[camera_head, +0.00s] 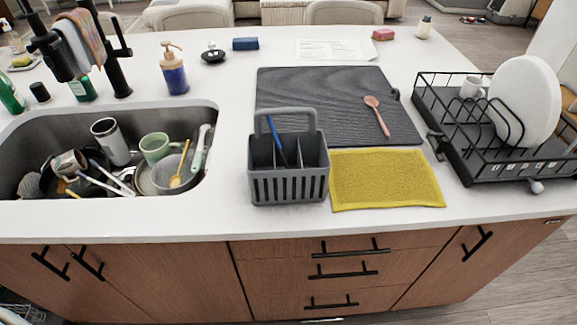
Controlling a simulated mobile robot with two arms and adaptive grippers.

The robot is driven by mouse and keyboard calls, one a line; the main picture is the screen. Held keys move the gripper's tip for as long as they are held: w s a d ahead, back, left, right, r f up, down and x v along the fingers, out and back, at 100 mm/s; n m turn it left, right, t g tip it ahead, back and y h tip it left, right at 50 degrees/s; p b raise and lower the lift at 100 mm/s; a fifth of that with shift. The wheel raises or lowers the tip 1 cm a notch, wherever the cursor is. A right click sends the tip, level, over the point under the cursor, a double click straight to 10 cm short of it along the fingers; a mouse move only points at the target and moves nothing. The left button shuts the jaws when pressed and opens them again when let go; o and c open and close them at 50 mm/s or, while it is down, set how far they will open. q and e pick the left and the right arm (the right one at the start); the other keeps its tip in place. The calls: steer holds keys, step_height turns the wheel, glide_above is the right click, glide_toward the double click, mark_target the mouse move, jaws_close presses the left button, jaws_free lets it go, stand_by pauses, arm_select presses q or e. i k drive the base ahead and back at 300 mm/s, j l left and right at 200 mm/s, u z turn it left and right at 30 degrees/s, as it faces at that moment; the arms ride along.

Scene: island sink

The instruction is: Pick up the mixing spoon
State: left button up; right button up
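A small pinkish-brown mixing spoon (378,114) lies on the dark grey drying mat (330,82) on the counter. Its bowl points to the back left and its handle runs toward the front right. It lies apart from other objects, with its whole length visible. Neither of my grippers shows in the head view.
A grey caddy (288,175) stands at the mat's front left, and a yellow cloth (385,179) lies in front of the mat. A black dish rack (500,140) with a white plate (526,100) stands right. The sink (215,150) at left holds several dishes. The front counter edge is mostly clear.

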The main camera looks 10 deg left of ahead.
mark_target(371, 102)
steer(key=i+l+u, duration=0.1)
steer(key=l+u, duration=0.75)
steer(key=u, duration=0.15)
